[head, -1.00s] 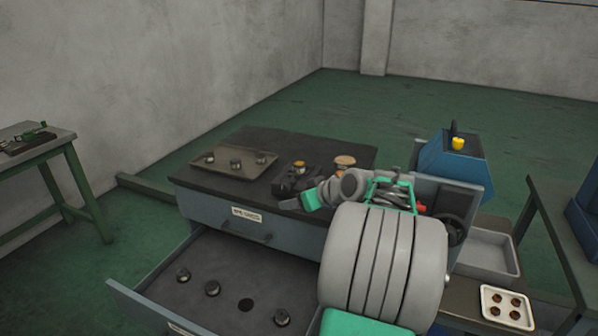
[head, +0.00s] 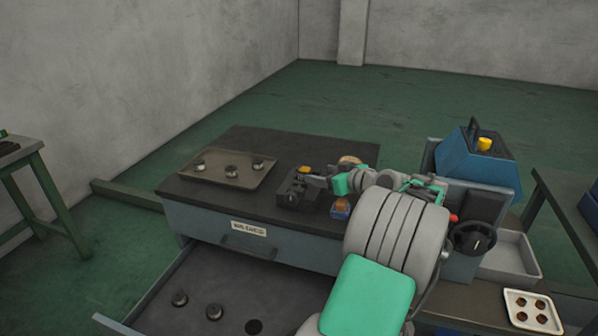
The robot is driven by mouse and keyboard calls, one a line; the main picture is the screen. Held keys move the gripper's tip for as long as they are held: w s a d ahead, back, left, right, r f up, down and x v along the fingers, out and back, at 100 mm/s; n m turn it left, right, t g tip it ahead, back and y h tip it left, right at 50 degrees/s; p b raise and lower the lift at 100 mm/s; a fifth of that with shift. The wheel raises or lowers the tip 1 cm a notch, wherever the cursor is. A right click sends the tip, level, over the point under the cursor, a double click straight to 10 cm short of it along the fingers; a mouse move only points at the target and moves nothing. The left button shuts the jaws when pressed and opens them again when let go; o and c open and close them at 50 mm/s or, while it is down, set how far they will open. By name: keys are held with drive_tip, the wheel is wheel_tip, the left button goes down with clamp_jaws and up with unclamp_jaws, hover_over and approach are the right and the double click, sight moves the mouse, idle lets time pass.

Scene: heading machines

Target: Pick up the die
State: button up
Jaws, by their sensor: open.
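A black block (head: 293,190) with a yellow-orange piece (head: 304,169) on top sits right of the tray. My gripper (head: 314,179) is open, small in view, close to the block's right side. Contact cannot be made out.
A blue-and-orange item (head: 341,208) sits near the cabinet's front edge, below my arm. A tan round piece (head: 349,160) is behind my arm. A blue machine (head: 474,157) and a white tray (head: 532,312) are at right.

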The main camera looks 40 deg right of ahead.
sight(305, 170)
drive_tip(key=x, duration=0.2)
drive_tip(key=p+x, duration=0.1)
drive_tip(key=x, duration=0.3)
drive_tip(key=shift+w+a+r, duration=0.1)
drive_tip(key=shift+w+r, duration=0.05)
drive_tip(key=shift+r, duration=0.1)
clamp_jaws()
idle(0.5)
